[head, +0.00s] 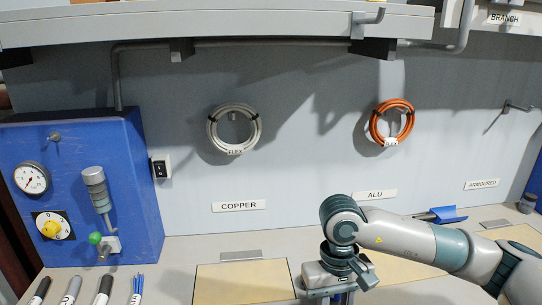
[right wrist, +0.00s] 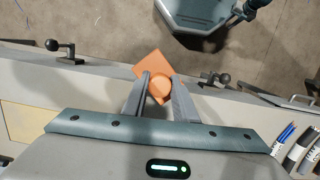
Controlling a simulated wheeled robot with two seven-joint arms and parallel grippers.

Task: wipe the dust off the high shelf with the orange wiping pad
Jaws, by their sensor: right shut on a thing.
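The orange wiping pad (right wrist: 150,64) shows in the right wrist view, with a round orange grip on it. My right gripper (right wrist: 160,84) is shut on that grip, and the pad is by the worktop's front edge with floor beyond. In the head view my right arm comes in from the right and bends down at the bottom; its fingers and the pad are below the frame. The high shelf (head: 215,27) runs across the top of the head view. Its front edge shows, but I cannot make out dust on it. My left gripper is in neither view.
A grey pipe (head: 270,43) runs below the shelf. A white coil (head: 213,130) and an orange coil (head: 408,128) hang on the back wall. A blue panel (head: 100,170) with gauge and dial stands left. Black-knobbed fittings (right wrist: 54,46) line the worktop edge.

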